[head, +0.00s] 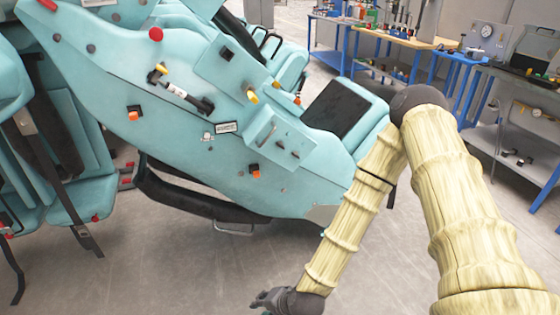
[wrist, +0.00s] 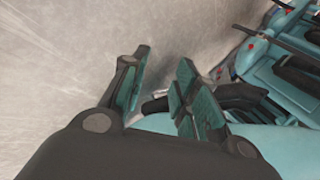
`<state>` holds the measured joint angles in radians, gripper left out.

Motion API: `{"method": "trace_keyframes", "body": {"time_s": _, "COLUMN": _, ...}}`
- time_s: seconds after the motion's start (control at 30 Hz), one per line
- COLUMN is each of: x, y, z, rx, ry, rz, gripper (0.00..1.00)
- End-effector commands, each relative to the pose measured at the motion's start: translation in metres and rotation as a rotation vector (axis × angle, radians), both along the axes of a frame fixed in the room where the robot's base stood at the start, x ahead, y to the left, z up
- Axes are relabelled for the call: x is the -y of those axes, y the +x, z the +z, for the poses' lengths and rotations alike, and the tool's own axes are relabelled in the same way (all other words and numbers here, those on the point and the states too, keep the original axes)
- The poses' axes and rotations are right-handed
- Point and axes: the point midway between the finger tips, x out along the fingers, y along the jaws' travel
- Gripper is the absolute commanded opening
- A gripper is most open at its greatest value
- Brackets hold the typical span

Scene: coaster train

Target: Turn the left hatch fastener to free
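The teal coaster car (head: 180,60) fills the upper left of the head view. A raised hatch panel (head: 300,135) on its side carries a wire handle and two small dark fittings; the left fitting (head: 280,145) may be the left hatch fastener, but it is too small to tell its turn. My gripper (head: 268,300) is low at the bottom of the head view, over the floor, well below and apart from the panel. In the wrist view my gripper (wrist: 163,78) has its fingers apart with nothing between them. The panel cannot be made out there.
A black handle with a white label (head: 185,97), a red knob (head: 156,34) and orange blocks (head: 134,114) sit on the car's side. A black bumper rail (head: 190,195) runs beneath. Workbenches (head: 400,40) stand behind, at right. The front floor (head: 150,270) is clear.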

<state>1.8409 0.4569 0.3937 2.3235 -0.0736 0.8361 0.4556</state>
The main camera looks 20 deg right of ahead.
Motion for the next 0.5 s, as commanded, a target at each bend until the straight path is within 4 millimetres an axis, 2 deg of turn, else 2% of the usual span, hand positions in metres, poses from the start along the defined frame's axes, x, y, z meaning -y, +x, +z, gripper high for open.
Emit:
{"method": "trace_keyframes", "body": {"time_s": 0.03, "x": -0.002, "y": 0.025, "z": -0.001, "rx": 0.033, "ry": 0.056, "rz": -0.065, "gripper": 0.29}}
{"method": "trace_keyframes", "body": {"time_s": 0.1, "x": -0.004, "y": 0.057, "z": 0.012, "rx": 0.079, "ry": 0.132, "rz": -0.152, "gripper": 0.29}}
{"method": "trace_keyframes", "body": {"time_s": 0.27, "x": 0.004, "y": 0.128, "z": 0.051, "rx": 0.179, "ry": 0.314, "rz": -0.34, "gripper": 0.29}}
{"method": "trace_keyframes", "body": {"time_s": 0.37, "x": 0.019, "y": 0.168, "z": 0.081, "rx": 0.243, "ry": 0.436, "rz": -0.454, "gripper": 0.29}}
{"method": "trace_keyframes", "body": {"time_s": 0.5, "x": 0.051, "y": 0.219, "z": 0.129, "rx": 0.339, "ry": 0.611, "rz": -0.604, "gripper": 0.29}}
